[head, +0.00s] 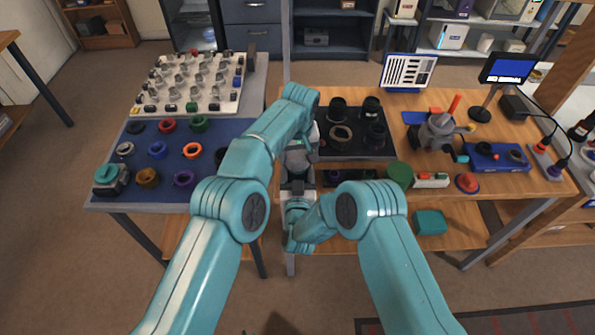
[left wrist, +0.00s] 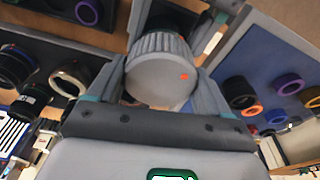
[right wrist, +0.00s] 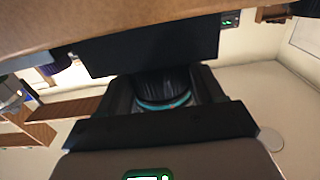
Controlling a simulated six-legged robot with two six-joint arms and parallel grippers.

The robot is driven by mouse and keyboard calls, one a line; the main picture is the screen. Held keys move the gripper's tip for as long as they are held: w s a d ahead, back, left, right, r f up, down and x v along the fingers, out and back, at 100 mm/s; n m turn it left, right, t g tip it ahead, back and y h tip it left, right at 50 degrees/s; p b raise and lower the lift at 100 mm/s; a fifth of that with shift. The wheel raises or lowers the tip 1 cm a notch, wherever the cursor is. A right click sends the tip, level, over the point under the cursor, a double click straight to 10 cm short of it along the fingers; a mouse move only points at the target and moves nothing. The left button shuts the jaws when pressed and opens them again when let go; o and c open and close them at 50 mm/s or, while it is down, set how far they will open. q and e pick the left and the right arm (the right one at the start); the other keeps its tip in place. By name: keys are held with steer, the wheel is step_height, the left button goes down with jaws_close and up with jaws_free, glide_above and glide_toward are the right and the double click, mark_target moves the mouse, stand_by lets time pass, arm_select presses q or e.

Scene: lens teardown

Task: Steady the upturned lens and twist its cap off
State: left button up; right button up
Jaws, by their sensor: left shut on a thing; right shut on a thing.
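In the left wrist view a round grey cap (left wrist: 160,78) with a ribbed rim and an orange dot sits between the fingers of my left gripper (head: 298,185), which is shut on it. In the right wrist view a dark lens barrel (right wrist: 162,86) with a teal ring (right wrist: 163,104) sits between the fingers of my right gripper (right wrist: 162,80), which is shut on it. In the head view my arms meet near the gap between the two tables and hide most of the lens. Whether cap and barrel still touch cannot be told.
On the left a table with a blue mat (head: 142,144) carries several coloured rings and a white tray (head: 230,107) of parts. On the right a wooden bench (head: 395,103) bears a dark mat with several lens parts, a green round pad (head: 400,173) and a monitor (head: 508,68).

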arm_select(q)
steer(key=n, duration=0.2)
steer(key=shift+n+y, duration=0.3)
steer(key=o, duration=0.9)
steer(key=shift+o, duration=0.2)
arm_select(e)
steer(key=o, duration=1.5)
steer(key=shift+c, duration=0.2)
arm_select(q)
step_height(320, 180, down, 3)
steer(key=b, duration=0.3)
arm_select(e)
steer(key=s, duration=1.6)
steer(key=shift+s, duration=0.2)
arm_select(q)
steer(key=shift+s, duration=0.15)
arm_select(e)
steer(key=shift+s, duration=0.1)
